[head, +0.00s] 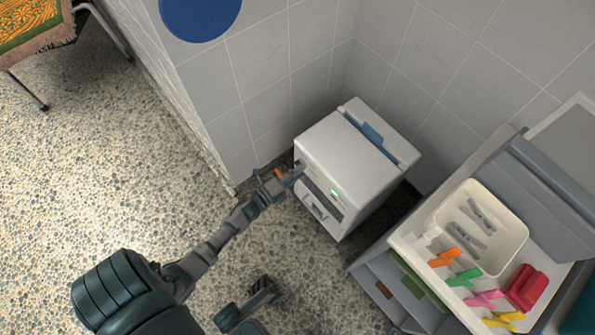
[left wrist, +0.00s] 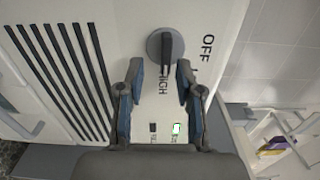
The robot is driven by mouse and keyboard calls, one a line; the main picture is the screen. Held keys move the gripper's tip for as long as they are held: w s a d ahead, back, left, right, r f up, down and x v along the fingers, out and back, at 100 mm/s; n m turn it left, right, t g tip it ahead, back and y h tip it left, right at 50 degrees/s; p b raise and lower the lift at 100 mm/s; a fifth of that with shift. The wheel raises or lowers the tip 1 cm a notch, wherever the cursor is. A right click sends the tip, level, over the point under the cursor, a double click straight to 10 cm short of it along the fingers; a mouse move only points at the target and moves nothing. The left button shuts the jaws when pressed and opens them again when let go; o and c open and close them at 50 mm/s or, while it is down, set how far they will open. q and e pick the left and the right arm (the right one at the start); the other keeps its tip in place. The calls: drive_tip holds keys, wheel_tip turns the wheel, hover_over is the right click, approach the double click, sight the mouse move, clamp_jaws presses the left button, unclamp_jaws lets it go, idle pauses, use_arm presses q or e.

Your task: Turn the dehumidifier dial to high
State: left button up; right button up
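The white dehumidifier (head: 345,165) stands on the floor in the tiled corner. In the left wrist view, its round grey dial (left wrist: 156,48) has a dark raised handle running up-down in the picture. The handle's lower end lies over the partly covered HIGH label; OFF is printed to the right. My left gripper (head: 284,177) is at the dehumidifier's front left corner. In the left wrist view my left gripper (left wrist: 159,68) is open, its fingers either side of the handle with gaps showing. My right gripper (head: 264,291) hangs low over the floor; its fingers are too small to judge.
A lit green indicator (left wrist: 176,129) and dark vent slots (left wrist: 70,70) are on the dehumidifier front. A grey cart (head: 420,295) at right carries a cream tray (head: 515,232) and several coloured clips. A blue disc (head: 200,15) is on the wall.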

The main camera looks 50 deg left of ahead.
use_arm(q)
drive_tip(key=s+a, duration=0.1)
drive_tip(key=s, duration=1.1)
drive_tip(key=shift+f, duration=0.1)
